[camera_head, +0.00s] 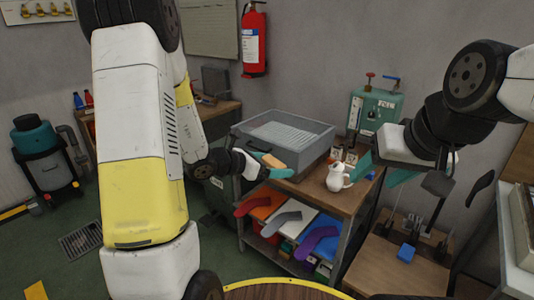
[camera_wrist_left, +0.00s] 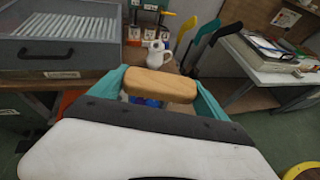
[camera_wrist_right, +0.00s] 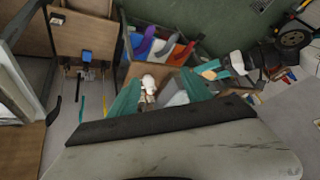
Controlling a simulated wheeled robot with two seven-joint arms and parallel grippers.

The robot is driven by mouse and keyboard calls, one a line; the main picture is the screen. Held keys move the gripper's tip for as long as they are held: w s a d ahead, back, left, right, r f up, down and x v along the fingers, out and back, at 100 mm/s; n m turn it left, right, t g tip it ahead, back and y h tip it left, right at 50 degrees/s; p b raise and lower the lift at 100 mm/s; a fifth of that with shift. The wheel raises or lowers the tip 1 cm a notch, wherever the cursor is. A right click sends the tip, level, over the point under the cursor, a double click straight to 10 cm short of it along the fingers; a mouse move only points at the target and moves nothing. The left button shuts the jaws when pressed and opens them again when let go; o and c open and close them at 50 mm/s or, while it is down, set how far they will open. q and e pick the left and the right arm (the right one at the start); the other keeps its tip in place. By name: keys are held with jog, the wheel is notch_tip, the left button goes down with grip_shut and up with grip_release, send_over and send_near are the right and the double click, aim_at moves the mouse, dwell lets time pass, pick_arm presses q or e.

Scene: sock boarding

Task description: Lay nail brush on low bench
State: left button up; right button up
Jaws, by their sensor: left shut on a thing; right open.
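The nail brush, a tan wooden block (camera_head: 272,160), is held between the teal fingers of my left gripper (camera_head: 264,168), in front of the grey tray. It shows large in the left wrist view (camera_wrist_left: 158,86), and its underside is hidden. My right gripper (camera_head: 383,169) is open and empty, right of the white jug and high over a low wooden surface. That surface, which looks like the low bench (camera_head: 375,268), stands at the lower right with a blue block and upright rods on it. It also shows in the right wrist view (camera_wrist_right: 98,38).
A grey tray (camera_head: 315,132) and a white jug (camera_head: 336,180) stand on a wooden-topped cart (camera_head: 345,204). A green tank (camera_head: 375,108) stands behind. The blue block (camera_head: 406,252) takes up part of the low surface; its front is bare.

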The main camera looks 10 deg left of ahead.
jog(key=w+a+r+n+g, duration=0.35)
jog(key=w+a, duration=0.25)
jog(key=w, duration=0.6)
jog(key=n+g+h, duration=0.2)
jog(key=n+g, duration=0.1)
send_over(281, 163)
notch_tip(281, 163, down, 5)
pick_arm(q)
jog(key=d, duration=0.1)
jog(key=d+m+g+h, duration=0.1)
jog(key=d+f+m+g, duration=0.1)
jog(key=shift+s, duration=0.3)
pick_arm(e)
notch_tip(281, 163, down, 12)
jog(key=shift+w+r, duration=0.1)
jog(key=shift+r, duration=0.05)
grip_shut()
pick_arm(q)
jog(key=o, duration=1.2)
